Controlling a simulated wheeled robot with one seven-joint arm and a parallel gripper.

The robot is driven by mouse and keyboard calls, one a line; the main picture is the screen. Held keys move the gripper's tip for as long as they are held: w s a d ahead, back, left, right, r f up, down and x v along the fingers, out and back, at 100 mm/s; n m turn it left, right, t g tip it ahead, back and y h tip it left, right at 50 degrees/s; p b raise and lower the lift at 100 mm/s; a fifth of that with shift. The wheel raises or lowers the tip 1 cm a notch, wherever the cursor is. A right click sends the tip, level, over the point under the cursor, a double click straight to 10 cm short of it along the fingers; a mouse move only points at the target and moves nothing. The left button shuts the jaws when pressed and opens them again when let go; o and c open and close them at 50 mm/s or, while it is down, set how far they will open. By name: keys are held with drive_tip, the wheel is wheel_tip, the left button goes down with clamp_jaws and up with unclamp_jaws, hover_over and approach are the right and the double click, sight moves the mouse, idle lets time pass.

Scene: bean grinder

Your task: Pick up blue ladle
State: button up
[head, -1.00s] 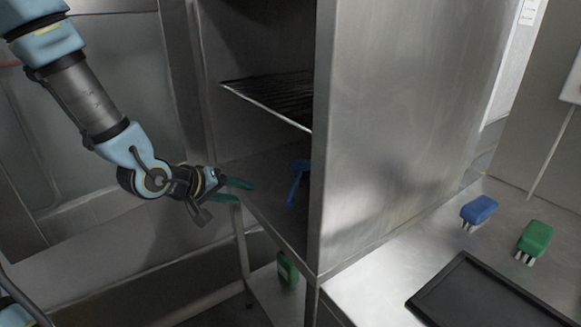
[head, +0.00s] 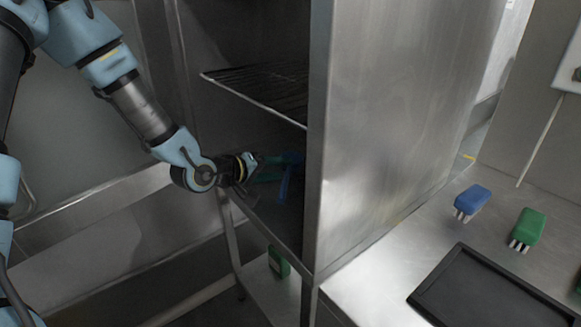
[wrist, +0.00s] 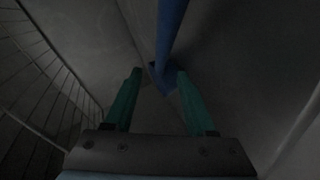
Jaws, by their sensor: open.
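The blue ladle (head: 285,177) is inside the metal cabinet, on its lower level below the wire rack. In the wrist view, the ladle's long blue shaft (wrist: 169,35) runs down from the top edge to a wider blue part near the fingertips. My gripper (head: 268,168) reaches into the cabinet opening from the left. In the wrist view its two green fingers (wrist: 158,72) are apart, with the blue wider part at the right fingertip and partly between the tips. I cannot tell whether they touch. The far end of the shaft is out of the wrist view.
The wire rack (head: 262,92) is above my gripper. The cabinet's side wall (head: 390,130) stands to the right. A blue-handled item (head: 472,199), a green-handled item (head: 528,227) and a black tray (head: 490,292) are on the counter. A green object (head: 278,262) is on a lower shelf.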

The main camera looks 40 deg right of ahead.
drive_tip(key=shift+x, duration=1.1)
clamp_jaws()
